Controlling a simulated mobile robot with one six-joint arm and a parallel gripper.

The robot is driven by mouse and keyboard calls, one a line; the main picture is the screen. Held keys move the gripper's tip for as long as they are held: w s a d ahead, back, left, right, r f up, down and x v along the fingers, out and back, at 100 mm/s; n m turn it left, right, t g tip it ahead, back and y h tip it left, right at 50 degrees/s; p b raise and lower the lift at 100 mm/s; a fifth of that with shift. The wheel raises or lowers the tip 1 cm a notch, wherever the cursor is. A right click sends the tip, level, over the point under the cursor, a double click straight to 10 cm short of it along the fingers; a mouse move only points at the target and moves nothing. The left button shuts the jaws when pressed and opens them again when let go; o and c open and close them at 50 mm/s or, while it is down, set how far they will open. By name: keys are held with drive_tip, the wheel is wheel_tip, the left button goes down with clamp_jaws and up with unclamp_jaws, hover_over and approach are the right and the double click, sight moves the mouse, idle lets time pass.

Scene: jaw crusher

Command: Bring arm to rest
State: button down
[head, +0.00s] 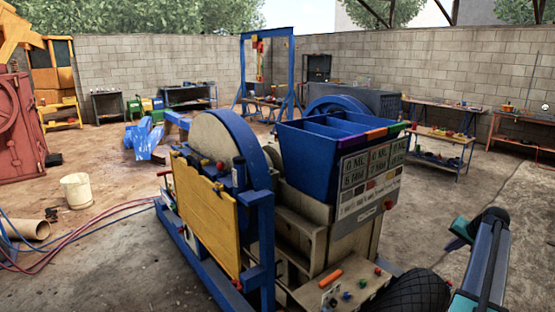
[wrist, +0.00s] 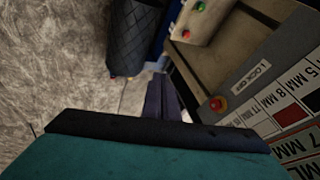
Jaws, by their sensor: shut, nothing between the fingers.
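My arm (head: 487,262) reaches up at the right edge of the head view, beside the jaw crusher. My gripper (wrist: 160,92) shows in the wrist view as dark fingers close together, with nothing between them. The jaw crusher (head: 330,205) stands in the middle of the head view, with a blue divided bin (head: 318,158) on top. The wrist view looks down past the crusher's labelled panel (wrist: 290,105), which lies to the right of my fingers. My fingers appear apart from the panel. In the head view the fingers are hard to make out.
A white bucket (head: 76,190) and hoses lie at left. A workbench (head: 440,140) stands behind. Concrete floor at right is mostly clear.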

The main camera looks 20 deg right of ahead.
drive_tip(key=w+a+f+n+g+y, duration=0.2)
drive_tip(key=w+a+f, duration=0.2)
drive_tip(key=a+f, duration=1.05)
drive_tip(key=w+a+f+n+g+y, duration=0.1)
drive_tip(key=w+a+f+n+g, duration=0.15)
drive_tip(key=a+f, duration=1.2)
drive_tip(key=s+a+f+n+g+y, duration=0.1)
drive_tip(key=s+a+f, duration=0.25)
drive_tip(key=a, duration=0.85)
drive_tip(key=s+a+f+n+g, duration=0.25)
drive_tip(key=a+f, duration=0.25)
drive_tip(key=a, duration=0.7)
drive_tip(key=s+a+f+n+g+h, duration=0.1)
drive_tip(key=s+a+f, duration=0.3)
drive_tip(key=s+a, duration=0.5)
drive_tip(key=s+a+f+n+g+h+b, duration=0.1)
drive_tip(key=s+a+f+n+g, duration=0.2)
drive_tip(key=s+a, duration=0.7)
drive_tip(key=s+f, duration=0.1)
drive_tip(key=s, duration=0.5)
drive_tip(key=shift+s+a+f+n, duration=0.25)
drive_tip(key=shift+f+n, duration=0.05)
drive_tip(key=shift+f, duration=0.05)
drive_tip(key=shift+w, duration=0.25)
